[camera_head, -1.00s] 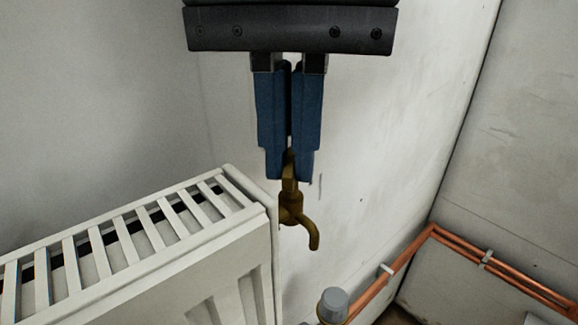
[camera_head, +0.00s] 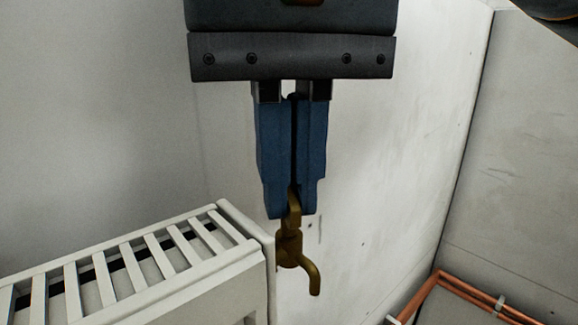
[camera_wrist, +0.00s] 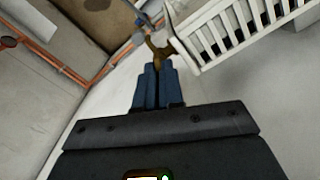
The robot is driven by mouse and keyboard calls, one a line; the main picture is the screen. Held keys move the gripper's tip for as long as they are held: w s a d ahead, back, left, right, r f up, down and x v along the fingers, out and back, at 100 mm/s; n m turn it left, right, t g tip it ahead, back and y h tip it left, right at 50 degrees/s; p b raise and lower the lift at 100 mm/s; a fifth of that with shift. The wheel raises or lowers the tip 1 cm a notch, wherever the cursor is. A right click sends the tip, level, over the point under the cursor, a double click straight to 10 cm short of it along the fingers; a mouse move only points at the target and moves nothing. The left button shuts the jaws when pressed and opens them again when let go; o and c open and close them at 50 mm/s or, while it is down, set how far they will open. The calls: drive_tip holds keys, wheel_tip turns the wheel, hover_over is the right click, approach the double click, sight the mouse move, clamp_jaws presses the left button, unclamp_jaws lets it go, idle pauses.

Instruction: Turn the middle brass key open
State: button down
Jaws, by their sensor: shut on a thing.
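The brass key (camera_head: 292,248) is at the right end of the white radiator, with a curved spout hanging down to its right. My gripper (camera_head: 291,205) comes down from above, its blue fingers shut on the upper part of the brass key. In the wrist view, the brass key (camera_wrist: 157,50) shows just beyond the blue fingertips (camera_wrist: 158,66), beside the radiator's corner. The part between the fingers is hidden. No other brass key is clearly in view.
The white slatted radiator (camera_head: 262,244) stands directly left of the key. Copper pipes (camera_head: 455,285) run along the wall at the lower right. A grey wall rises behind. The space right of the key, before the pipes, is clear.

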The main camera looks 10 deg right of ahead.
drive_tip(key=c, duration=1.3)
unclamp_jaws()
drive_tip(key=shift+o, duration=0.2)
